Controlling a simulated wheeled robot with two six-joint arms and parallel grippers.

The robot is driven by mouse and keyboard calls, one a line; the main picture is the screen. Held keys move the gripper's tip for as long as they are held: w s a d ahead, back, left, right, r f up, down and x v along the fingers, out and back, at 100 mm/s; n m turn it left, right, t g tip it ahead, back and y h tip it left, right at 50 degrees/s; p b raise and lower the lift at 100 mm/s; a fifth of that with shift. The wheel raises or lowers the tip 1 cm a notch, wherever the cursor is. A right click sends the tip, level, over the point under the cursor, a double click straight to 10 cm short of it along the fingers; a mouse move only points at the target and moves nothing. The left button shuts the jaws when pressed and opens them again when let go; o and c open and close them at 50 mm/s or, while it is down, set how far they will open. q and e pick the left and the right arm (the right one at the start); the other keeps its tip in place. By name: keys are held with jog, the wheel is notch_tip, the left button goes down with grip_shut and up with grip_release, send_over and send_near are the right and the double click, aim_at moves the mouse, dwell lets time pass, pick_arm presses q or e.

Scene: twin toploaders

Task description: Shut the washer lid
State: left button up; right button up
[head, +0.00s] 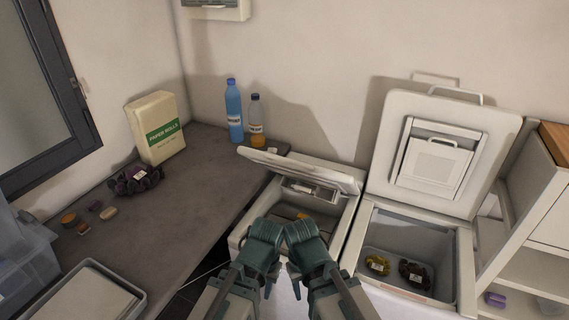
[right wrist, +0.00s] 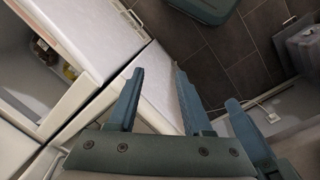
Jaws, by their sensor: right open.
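Two white toploaders stand side by side in the head view; I cannot tell by label which is the washer. The left machine's lid (head: 318,174) is partly raised and tilted over its open tub. The right machine's lid (head: 488,125) stands upright against the wall. My left gripper (head: 262,247) and right gripper (head: 304,240) are close together at the front of the left machine, below its lid; neither visibly holds the lid. The right wrist view shows my right gripper's fingers (right wrist: 160,78) apart and empty, beside a white machine side.
Dark and yellow bundles (head: 378,264) lie in the right tub. White shelving (head: 522,215) stands at the right.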

aim_at(304, 164)
jog(key=shift+c, duration=0.3)
